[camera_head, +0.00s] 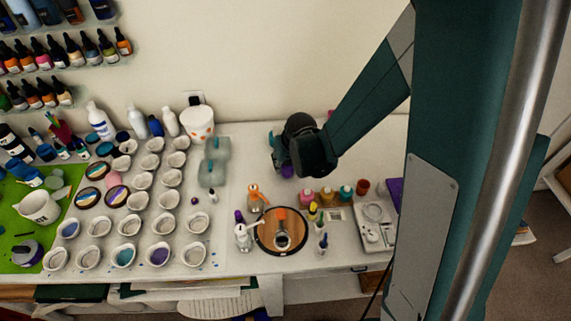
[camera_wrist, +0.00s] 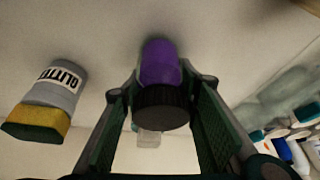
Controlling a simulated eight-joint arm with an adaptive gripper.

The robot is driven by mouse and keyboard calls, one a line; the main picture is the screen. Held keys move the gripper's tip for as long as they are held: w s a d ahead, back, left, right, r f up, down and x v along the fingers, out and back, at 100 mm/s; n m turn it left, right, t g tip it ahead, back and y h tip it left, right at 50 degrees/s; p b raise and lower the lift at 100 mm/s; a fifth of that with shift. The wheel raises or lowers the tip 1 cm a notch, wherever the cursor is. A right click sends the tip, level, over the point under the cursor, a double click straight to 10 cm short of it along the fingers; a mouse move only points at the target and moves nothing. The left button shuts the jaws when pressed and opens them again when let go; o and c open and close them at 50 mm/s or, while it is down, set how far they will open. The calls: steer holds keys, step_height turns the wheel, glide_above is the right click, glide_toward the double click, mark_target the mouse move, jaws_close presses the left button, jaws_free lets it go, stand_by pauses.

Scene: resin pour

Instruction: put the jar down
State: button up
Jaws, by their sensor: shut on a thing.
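My gripper (camera_head: 282,164) is over the back of the white worktop, right of the pale translucent blocks. In the wrist view my gripper (camera_wrist: 160,115) has its two fingers on either side of a purple jar with a black lid (camera_wrist: 160,70), and is shut on it. The black lid faces the camera. In the head view only a small purple part of the jar (camera_head: 287,171) shows under my gripper; the rest is hidden. I cannot tell whether the jar's base touches the worktop (camera_head: 225,235).
A grey-and-yellow glitter container (camera_wrist: 48,100) lies left of the jar in the wrist view. Translucent blocks (camera_head: 213,172) stand left of my gripper. Small colourful bottles (camera_head: 326,196), a round wooden board (camera_head: 281,231) and several white cups (camera_head: 161,226) occupy the front and left.

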steer(key=shift+f, duration=0.25)
steer(key=shift+f, duration=0.2)
steer(key=o, duration=0.9)
steer(key=shift+r, duration=0.35)
steer(key=shift+p+v, duration=0.5)
steer(key=shift+v, duration=5.4)
steer(key=shift+d, duration=0.1)
